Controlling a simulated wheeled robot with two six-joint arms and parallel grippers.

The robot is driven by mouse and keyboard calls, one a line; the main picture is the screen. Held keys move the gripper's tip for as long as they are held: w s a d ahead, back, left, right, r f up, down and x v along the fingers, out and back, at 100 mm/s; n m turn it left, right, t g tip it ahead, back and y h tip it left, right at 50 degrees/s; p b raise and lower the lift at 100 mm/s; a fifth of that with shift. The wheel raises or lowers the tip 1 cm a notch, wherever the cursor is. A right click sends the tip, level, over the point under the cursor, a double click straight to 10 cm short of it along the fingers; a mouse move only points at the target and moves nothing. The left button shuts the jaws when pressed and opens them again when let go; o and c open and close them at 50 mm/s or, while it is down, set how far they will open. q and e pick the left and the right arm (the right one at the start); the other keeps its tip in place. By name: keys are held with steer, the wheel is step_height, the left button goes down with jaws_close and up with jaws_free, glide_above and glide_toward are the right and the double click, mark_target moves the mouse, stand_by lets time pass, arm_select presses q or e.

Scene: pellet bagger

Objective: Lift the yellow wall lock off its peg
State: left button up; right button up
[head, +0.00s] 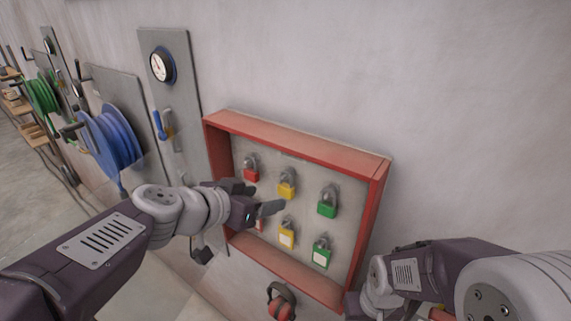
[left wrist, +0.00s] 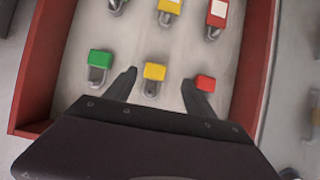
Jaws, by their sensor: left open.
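The yellow wall lock (head: 287,188) hangs in the upper row of the red-framed lock board, between a red lock (head: 251,173) and a green lock (head: 327,206). Its body and grey shackle show in front of the board. My left gripper (head: 265,197) is open and empty, in front of the board, left of and below the yellow lock in the head view. In the left wrist view, which looks upside down, the yellow lock (left wrist: 154,71) appears between the two open fingers, with no visible contact. The peg is hard to make out. My right gripper's fingers are not visible.
The red frame (head: 375,215) stands out around the board. A lower row holds labelled locks, including yellow (head: 286,238) and green (head: 321,254). Ear defenders (head: 281,302) hang below. A gauge (head: 162,65) and blue hose reel (head: 112,137) are left. The wall to the right is bare.

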mark_target(285, 186)
arm_select(q)
steer(key=w+d, duration=0.2)
steer(key=w, duration=0.1)
steer(key=shift+d+r, duration=0.15)
steer(key=shift+d, duration=0.1)
steer(key=shift+d+p, duration=0.15)
steer(key=shift+p, duration=0.2)
steer(key=x, duration=0.5)
steer(key=shift+r, duration=0.15)
steer(key=shift+s, duration=0.15)
steer(key=c, duration=0.4)
jaws_close()
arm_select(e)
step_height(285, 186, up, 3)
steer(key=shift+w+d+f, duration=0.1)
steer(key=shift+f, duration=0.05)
